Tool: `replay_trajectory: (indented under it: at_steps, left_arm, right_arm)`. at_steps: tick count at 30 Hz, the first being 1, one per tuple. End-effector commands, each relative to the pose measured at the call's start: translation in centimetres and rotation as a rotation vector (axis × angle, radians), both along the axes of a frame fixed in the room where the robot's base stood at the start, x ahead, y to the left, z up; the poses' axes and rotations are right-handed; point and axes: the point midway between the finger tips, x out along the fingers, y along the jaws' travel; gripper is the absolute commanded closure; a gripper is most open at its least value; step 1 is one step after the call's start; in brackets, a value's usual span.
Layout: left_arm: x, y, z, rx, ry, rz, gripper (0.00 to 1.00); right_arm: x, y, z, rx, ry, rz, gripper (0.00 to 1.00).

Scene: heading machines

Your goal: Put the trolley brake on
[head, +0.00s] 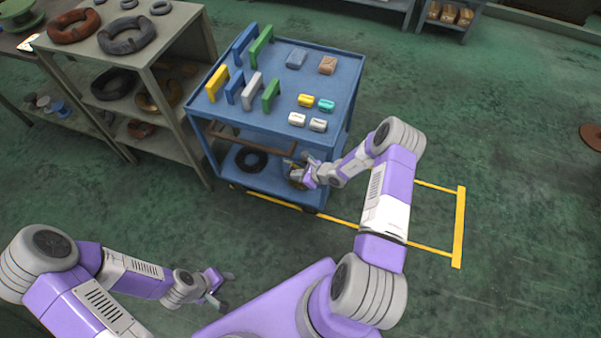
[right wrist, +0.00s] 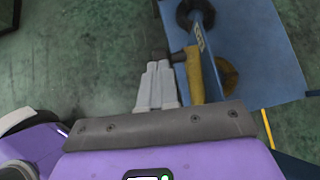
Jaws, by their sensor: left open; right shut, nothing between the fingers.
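The blue trolley (head: 331,91) stands beside a shelf unit, with a brown handle bar (head: 250,139) along its near side. A dark caster (head: 311,210) shows at its near right bottom corner. I cannot make out a brake part. My right gripper (head: 297,170) is shut and empty at the near right side of the trolley, at about lower shelf height. In the right wrist view its dark fingertips (right wrist: 168,56) are close beside a tan bar (right wrist: 196,78); I cannot tell whether they touch. My left gripper (head: 221,288) is open and empty, low over the floor, away from the trolley.
The trolley top holds several coloured brackets (head: 262,46) and small blocks (head: 306,100); a black ring (head: 251,160) lies on its lower shelf. A shelf unit (head: 165,50) with coils stands close on the left. Yellow floor lines (head: 459,228) run near the trolley.

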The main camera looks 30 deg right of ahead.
Motion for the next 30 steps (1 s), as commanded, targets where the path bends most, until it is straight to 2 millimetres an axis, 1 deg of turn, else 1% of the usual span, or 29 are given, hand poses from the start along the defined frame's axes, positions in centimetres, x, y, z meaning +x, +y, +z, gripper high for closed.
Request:
replay_trajectory:
  at_steps: [2, 7, 15, 30]
  left_arm:
    - [0.0, 0.0, 0.3, 0.0, 0.0, 0.0, 0.57]
    - [0.0, 0.0, 0.0, 0.0, 0.0, 0.0, 0.57]
    - [0.0, 0.0, -0.7, 0.0, 0.0, 0.0, 0.57]
    - [0.0, 0.0, -0.8, 0.0, 0.0, 0.0, 0.57]
  right_arm:
    - [0.4, 0.5, -0.1, -0.037, 0.039, 0.007, 1.0]
    - [0.9, 0.8, -1.1, -0.106, 0.12, 0.005, 1.0]
    - [1.2, 1.0, -1.9, -0.099, 0.115, 0.0, 1.0]
    - [1.3, 1.1, -2.0, -0.099, 0.115, 0.0, 1.0]
